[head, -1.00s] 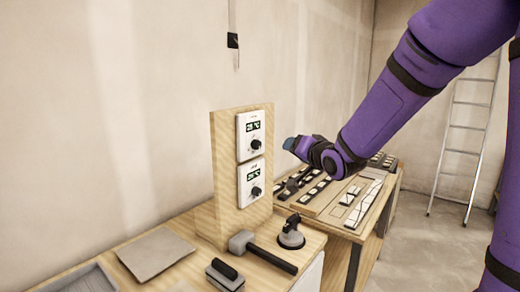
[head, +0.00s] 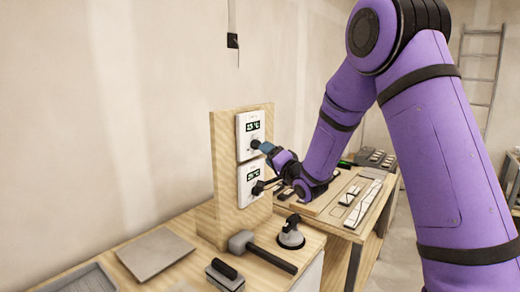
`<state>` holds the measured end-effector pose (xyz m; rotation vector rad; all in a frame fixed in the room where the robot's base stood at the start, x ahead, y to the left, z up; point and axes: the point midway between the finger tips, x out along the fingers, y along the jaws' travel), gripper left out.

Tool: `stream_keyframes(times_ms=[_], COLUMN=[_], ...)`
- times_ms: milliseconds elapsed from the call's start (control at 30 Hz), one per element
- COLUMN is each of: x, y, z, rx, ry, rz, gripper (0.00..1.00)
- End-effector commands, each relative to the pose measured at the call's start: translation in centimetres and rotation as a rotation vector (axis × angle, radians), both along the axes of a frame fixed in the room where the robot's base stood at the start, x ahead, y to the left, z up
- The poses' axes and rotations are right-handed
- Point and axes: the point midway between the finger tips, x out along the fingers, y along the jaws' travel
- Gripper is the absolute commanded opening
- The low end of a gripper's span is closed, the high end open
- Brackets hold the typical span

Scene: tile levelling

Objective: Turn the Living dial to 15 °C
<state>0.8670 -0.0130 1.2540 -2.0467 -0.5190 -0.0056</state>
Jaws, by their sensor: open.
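Two white thermostats are mounted one above the other on an upright wooden board. The upper thermostat (head: 243,122) has a lit display, seemingly in the teens of °C, and a black dial (head: 255,144). The lower thermostat (head: 243,194) has its own display, too small to read surely, and a black dial (head: 258,188). The name labels are too small to read, so I cannot tell which is Living. My gripper (head: 264,147) is open, its blue-grey tip at the upper dial from the right. I cannot tell whether it touches the dial. Its fingers are partly hidden.
The wooden board (head: 226,180) stands on a workbench with a mallet (head: 262,250), a suction lifter (head: 290,234), a trowel-like tool (head: 225,275) and a grey tile (head: 155,254). A second bench with tile strips (head: 362,204) is behind my arm. A ladder (head: 478,70) leans at the back.

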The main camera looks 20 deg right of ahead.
Motion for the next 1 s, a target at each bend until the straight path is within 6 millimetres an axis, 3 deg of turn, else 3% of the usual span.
stream_keyframes(times_ms=[300, 700, 733, 933, 1000], x=[3.9, 4.6, 4.6, 4.6, 4.5], y=[1.6, 1.8, 1.8, 1.8, 1.8], z=[0.9, 1.1, 1.1, 1.1, 1.1], rx=[0.000, 0.000, 0.000, 0.000, 0.000], ry=[0.000, 0.001, 0.001, 0.001, 0.001], rz=[0.001, -0.001, -0.001, -0.001, -0.001], gripper=[0.60, 0.60, 0.58, 0.12, 0.11])
